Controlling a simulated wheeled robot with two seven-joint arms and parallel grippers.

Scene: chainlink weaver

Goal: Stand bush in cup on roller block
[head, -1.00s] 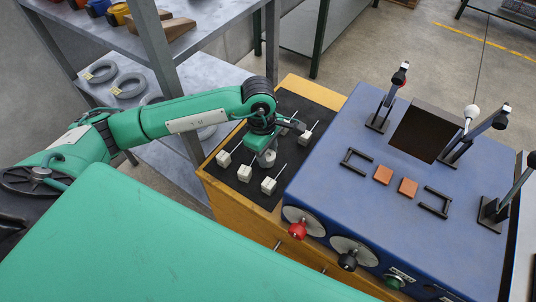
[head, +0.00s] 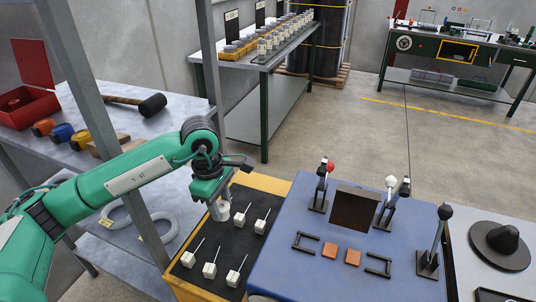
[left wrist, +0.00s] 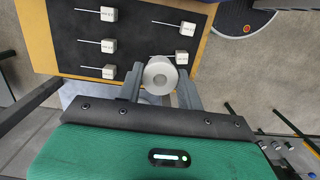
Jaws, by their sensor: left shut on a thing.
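My left gripper (head: 215,207) is shut on a pale grey bush (head: 223,211), a short cylinder, over the left edge of the black mat (head: 219,239). In the left wrist view the bush (left wrist: 160,76) sits between the two dark fingers of the left gripper (left wrist: 160,82), its round end with a central hole facing the camera. It appears to be clear of the white blocks. I cannot pick out a roller block with a cup in either view. My right gripper is not in view.
Several white blocks with thin rods (head: 209,270) stand on the mat. A grey shelf post (head: 125,140) stands left, beside the left arm.

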